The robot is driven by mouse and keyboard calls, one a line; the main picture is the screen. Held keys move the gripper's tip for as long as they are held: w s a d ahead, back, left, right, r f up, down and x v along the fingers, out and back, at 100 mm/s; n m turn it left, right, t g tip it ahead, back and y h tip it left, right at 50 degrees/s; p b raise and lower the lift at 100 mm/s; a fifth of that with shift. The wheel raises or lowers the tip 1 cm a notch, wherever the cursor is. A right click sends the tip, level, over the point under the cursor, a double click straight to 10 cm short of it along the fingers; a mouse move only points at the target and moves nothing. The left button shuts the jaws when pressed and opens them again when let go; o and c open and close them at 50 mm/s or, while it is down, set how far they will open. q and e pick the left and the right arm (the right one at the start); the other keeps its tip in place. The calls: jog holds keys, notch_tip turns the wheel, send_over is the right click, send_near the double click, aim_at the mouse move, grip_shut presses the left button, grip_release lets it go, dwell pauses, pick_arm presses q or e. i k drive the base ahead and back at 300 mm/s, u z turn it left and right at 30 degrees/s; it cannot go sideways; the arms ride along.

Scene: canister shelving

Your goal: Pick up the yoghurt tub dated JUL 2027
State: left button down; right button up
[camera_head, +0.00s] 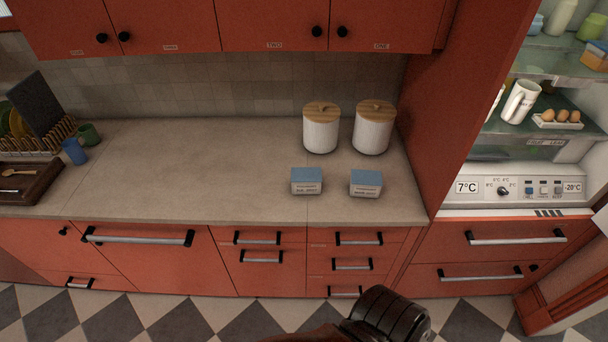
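Two tubs with blue lids and pale printed labels stand apart on the countertop, near its front edge. The left tub (306,182) has a small date line that looks like JUL 2027, but the print is too blurred to be sure. The right tub (366,184) has a similar label whose date I cannot read. Neither tub is touched or held. Neither of my grippers shows in the head view; only a dark part of my own arm shows at the bottom edge.
Two white canisters (320,133) (373,133) with wooden lids stand behind the tubs. The beige countertop (200,165) is clear to the left, up to the blue cup (74,151) and dish rack (35,140). An open fridge (545,140) stands at the right beyond a red panel.

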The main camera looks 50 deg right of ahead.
aim_at(304, 180)
jog(key=z, duration=0.5)
jog(key=i, duration=0.75)
jog(key=z, duration=0.8)
